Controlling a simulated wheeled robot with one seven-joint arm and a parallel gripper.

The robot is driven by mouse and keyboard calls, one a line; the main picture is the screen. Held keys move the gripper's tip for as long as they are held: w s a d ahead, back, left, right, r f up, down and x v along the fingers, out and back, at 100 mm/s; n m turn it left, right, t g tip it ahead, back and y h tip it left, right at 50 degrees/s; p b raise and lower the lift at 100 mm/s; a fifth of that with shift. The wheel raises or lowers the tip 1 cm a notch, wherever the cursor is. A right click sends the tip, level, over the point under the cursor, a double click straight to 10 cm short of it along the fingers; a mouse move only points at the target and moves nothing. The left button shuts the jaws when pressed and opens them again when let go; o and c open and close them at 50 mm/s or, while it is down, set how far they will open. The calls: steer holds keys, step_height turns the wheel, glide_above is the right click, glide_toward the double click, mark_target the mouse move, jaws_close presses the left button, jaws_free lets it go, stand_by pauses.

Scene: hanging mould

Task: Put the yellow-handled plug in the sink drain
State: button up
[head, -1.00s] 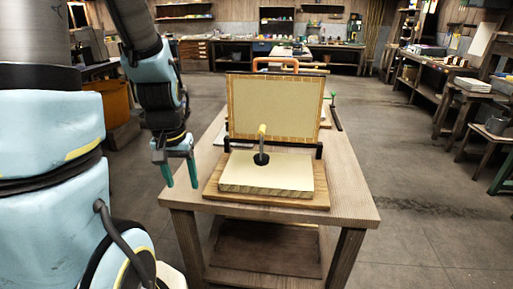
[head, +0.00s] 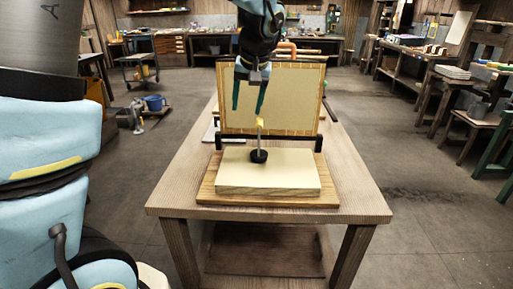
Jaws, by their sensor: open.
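A yellow-handled tool (head: 259,156) stands upright on a pale slab (head: 285,177). It has a short yellow grip on top, a thin grey stem and a round black base. My gripper (head: 248,109) points down with its two dark green fingers apart and nothing between them. In the picture its fingertips are just above and slightly left of the yellow grip; a gap shows, and their depth difference is hard to tell. No sink or drain is visible.
The slab lies on a wooden board (head: 208,192) on a wooden table (head: 170,198). Behind the tool, a framed beige panel (head: 295,100) stands upright in dark supports. An orange handle (head: 287,46) shows behind it. The table's front and right are clear.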

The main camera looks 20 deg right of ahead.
glide_toward(260, 121)
steer(key=f, duration=0.1)
steer(key=shift+t, duration=0.3)
steer(key=p+x, duration=0.3)
steer(key=x, duration=0.7)
steer(key=shift+f, duration=0.2)
jaws_close()
stand_by(0.7)
